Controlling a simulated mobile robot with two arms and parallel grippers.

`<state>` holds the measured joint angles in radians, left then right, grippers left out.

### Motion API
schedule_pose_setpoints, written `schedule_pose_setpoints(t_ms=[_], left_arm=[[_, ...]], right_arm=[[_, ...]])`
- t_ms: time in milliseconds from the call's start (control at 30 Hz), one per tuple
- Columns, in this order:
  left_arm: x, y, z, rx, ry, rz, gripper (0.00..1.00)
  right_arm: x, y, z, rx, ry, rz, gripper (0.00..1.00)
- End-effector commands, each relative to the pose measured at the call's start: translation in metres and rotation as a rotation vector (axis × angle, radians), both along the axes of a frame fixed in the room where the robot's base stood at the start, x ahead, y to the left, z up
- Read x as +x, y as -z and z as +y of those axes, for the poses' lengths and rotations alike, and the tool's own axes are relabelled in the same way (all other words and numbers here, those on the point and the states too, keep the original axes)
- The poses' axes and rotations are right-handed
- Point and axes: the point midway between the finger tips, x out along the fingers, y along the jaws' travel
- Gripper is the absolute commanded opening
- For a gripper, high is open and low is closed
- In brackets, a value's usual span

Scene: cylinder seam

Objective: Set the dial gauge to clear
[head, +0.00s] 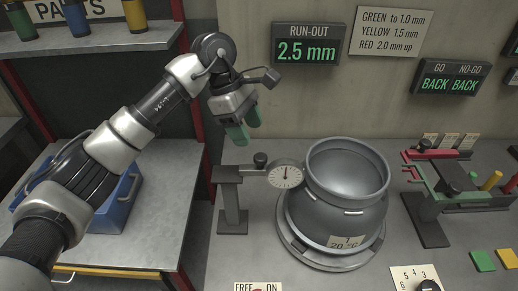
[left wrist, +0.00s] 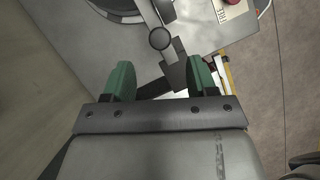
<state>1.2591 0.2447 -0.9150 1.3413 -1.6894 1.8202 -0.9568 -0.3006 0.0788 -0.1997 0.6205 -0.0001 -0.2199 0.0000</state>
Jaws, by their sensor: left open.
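The dial gauge (head: 286,174) has a round white face and sits on a horizontal arm from a dark stand (head: 232,208). Its face overlaps the left side of the grey cylinder (head: 345,214); I cannot tell whether it touches. A dark round knob (head: 260,160) stands on the gauge arm. My left gripper (head: 240,132) has green fingers, open and empty, above and left of the knob. In the left wrist view, the knob (left wrist: 160,38) shows beyond the gap between the open fingers (left wrist: 161,80). My right gripper is not in view.
A run-out display (head: 308,45) reads 2.5 mm; a wall sign (head: 390,32) lists green, yellow and red limits. A GO/NO-GO display (head: 450,78) reads BACK BACK. A red and green fixture (head: 445,165) stands right of the cylinder. A blue bin (head: 117,205) is at left.

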Motion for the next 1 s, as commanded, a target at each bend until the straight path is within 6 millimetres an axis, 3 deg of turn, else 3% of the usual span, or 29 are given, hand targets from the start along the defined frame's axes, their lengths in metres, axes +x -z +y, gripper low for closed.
schedule_pose_setpoints(t_ms=[333, 500, 767, 1000], left_arm=[[-0.010, 0.054, -0.022, -0.003, 0.001, 0.004, 0.58], [-0.011, 0.065, -0.026, -0.002, 0.000, 0.002, 0.58], [-0.011, 0.067, -0.026, -0.003, 0.000, 0.001, 0.58], [-0.011, 0.066, -0.026, -0.003, 0.000, 0.000, 0.24]], right_arm=[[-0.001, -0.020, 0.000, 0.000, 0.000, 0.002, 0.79], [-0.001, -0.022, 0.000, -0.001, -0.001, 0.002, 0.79], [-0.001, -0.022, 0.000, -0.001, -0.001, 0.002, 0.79], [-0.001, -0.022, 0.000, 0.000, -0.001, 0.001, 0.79]])
